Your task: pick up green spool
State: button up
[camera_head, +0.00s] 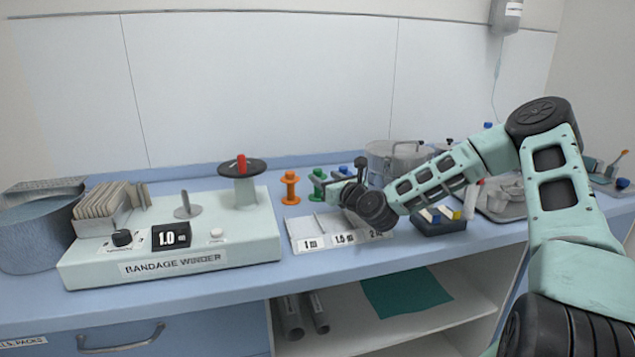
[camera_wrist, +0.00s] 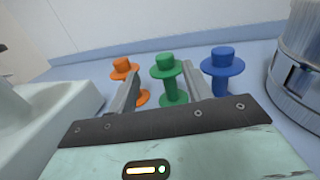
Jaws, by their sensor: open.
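The green spool (camera_head: 318,184) stands upright on the blue counter, between an orange spool (camera_head: 290,187) and a blue spool (camera_head: 344,170). In the wrist view the green spool (camera_wrist: 171,78) stands in the middle, between the two fingers of my gripper (camera_wrist: 162,82). The fingers are spread apart, with nothing held between them. The orange spool (camera_wrist: 124,70) is at the left finger, partly hidden by it. The blue spool (camera_wrist: 221,70) is just right of the right finger. In the head view my gripper (camera_head: 335,187) is beside the green spool and partly covers the spools.
The bandage winder (camera_head: 170,245) stands at the left, with a red-topped post. A labelled sorting tray (camera_head: 310,234) lies in front of the spools. A metal pot (camera_head: 392,158) stands close on the right, also in the wrist view (camera_wrist: 300,70). A dark box (camera_head: 440,226) sits under my arm.

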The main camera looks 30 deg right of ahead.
aim_at(320, 172)
jog(key=shift+w+d+p, duration=0.25)
jog(key=shift+w, duration=1.4)
jog(key=shift+w+d+p, duration=0.2)
jog(key=shift+w+p, duration=0.05)
jog(key=shift+w, duration=1.4)
jog(key=c, duration=1)
